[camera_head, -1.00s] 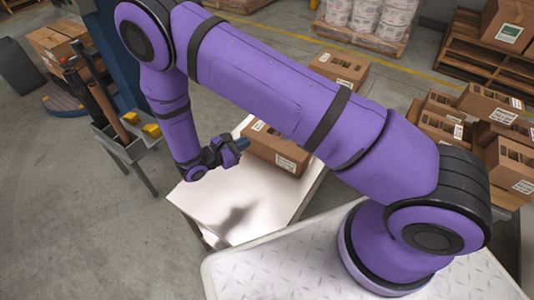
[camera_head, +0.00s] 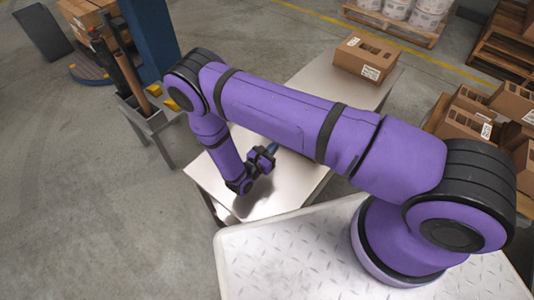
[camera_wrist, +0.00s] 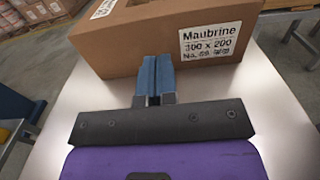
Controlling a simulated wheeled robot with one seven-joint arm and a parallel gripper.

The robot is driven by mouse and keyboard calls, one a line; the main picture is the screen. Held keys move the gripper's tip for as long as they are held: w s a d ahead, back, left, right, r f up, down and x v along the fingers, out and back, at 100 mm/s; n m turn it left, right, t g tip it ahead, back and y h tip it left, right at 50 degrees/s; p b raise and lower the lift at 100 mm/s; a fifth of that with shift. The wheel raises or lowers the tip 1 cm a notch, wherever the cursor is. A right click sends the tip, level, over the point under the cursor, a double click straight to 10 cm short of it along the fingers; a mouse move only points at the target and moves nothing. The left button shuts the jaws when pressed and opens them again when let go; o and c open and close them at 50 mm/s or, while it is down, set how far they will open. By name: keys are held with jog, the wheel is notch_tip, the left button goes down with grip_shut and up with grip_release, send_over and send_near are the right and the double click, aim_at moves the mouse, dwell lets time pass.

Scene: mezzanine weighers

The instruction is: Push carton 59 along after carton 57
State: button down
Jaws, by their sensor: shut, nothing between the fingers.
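In the head view my gripper (camera_head: 270,151) is low over the table (camera_head: 268,200), and my arm hides carton 59. Another brown carton (camera_head: 362,60) stands at the table's far end. Its label is too small to read, so I cannot confirm it is carton 57.
A blue column (camera_head: 147,38) and a grey tool bin (camera_head: 148,122) are at left. The table's near end is clear.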

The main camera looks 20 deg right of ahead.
jog(key=x, duration=0.8)
jog(key=shift+w, duration=0.1)
jog(key=shift+d, duration=0.1)
jog(key=x, duration=4)
jog(key=shift+w+d+f, duration=0.1)
jog(key=shift+w+d, duration=0.05)
jog(key=shift+s+a, duration=0.2)
jog(key=shift+a, duration=0.15)
jog(key=v, duration=1.3)
jog(key=shift+s, duration=0.15)
